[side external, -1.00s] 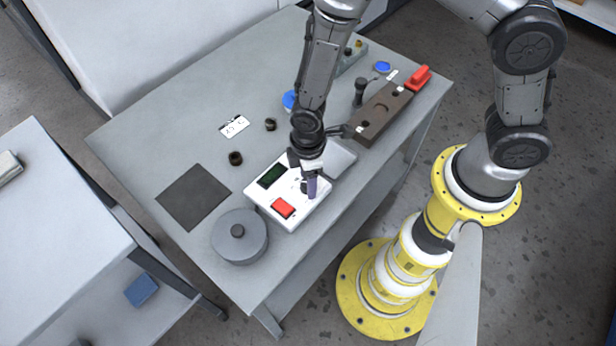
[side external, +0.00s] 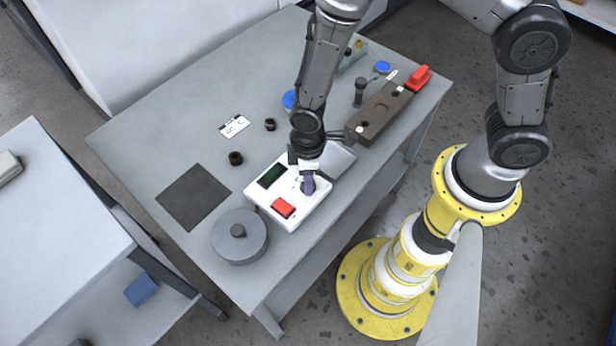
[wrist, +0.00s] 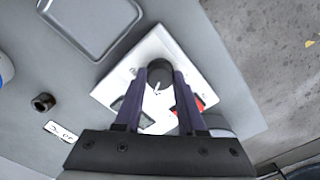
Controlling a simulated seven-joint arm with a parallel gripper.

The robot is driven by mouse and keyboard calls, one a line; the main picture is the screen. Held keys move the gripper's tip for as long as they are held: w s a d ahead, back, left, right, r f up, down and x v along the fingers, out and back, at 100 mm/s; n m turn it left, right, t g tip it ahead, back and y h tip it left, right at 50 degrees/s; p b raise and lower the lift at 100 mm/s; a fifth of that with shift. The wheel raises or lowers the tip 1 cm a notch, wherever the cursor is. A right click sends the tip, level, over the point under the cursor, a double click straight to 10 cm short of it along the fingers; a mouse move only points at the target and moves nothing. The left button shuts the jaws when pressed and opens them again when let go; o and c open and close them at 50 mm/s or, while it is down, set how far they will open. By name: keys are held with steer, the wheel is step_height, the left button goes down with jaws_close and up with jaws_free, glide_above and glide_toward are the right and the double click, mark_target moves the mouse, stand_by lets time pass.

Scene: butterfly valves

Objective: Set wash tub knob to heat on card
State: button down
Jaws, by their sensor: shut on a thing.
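The white control box (side external: 268,205) has a dark green display (side external: 271,176), a red switch (side external: 284,207) and a dark round knob (wrist: 160,70). My gripper (wrist: 160,77) is shut on the knob, one finger on each side; it also shows over the box in the side view (side external: 308,187). The knob has a white pointer line on its face. My fingers hide the knob in the side view and part of the display in the wrist view. A white card (side external: 235,126) with dark writing lies on the table; its reading is too small to be sure of.
A grey lidded pot (side external: 239,238) stands just left of the box. A grey tray (wrist: 92,20) lies beside the box. A brown block (side external: 378,115) and a red object (side external: 419,78) are at the right. A dark mat (side external: 194,197) and two small dark rings lie at the left.

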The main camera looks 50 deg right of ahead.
steer(key=m, duration=0.4)
steer(key=shift+m, duration=0.4)
steer(key=shift+r+m, duration=0.1)
steer(key=shift+m, duration=0.2)
steer(key=c, duration=0.5)
jaws_free()
step_height(320, 180, up, 14)
stand_by(0.4)
